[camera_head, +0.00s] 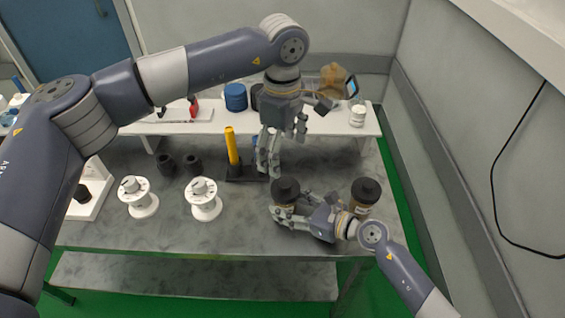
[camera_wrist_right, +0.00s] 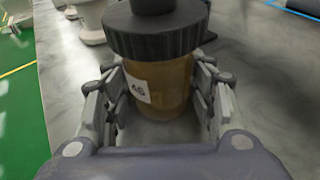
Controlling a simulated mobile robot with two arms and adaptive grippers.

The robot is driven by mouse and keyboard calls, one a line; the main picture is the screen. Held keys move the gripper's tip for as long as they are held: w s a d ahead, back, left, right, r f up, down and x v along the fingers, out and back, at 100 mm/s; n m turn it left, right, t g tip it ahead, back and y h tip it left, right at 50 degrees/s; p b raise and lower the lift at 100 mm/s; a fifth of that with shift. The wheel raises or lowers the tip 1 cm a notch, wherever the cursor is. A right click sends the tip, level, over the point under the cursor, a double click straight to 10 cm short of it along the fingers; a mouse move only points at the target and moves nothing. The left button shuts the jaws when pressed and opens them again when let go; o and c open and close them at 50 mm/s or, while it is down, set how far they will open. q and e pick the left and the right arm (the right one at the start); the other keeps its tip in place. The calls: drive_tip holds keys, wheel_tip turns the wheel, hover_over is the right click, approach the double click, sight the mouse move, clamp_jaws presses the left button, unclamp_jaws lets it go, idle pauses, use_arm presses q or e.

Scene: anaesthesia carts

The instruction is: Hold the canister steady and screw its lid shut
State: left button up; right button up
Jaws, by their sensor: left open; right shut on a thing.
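An amber canister (camera_wrist_right: 172,88) with a white label stands upright in the right wrist view, between the fingers of my right gripper (camera_head: 279,212). That gripper is shut around its body from the sides. A black ribbed lid (camera_head: 286,188) sits on top of the canister and also shows in the right wrist view (camera_wrist_right: 155,36); how tightly it is seated cannot be told. My left gripper (camera_head: 268,156) is open and empty, pointing down, behind and slightly left of the lid, apart from it.
A second black-lidded canister (camera_head: 366,191) stands right of my right gripper. A yellow post (camera_head: 231,146) on a dark base is near my left gripper. Two white spools (camera_head: 138,197) (camera_head: 204,199) and dark cups (camera_head: 166,165) stand left. A white shelf (camera_head: 335,124) runs along the back.

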use_arm(q)
drive_tip(key=shift+r, duration=0.45)
use_arm(e)
drive_tip(key=o, duration=0.9)
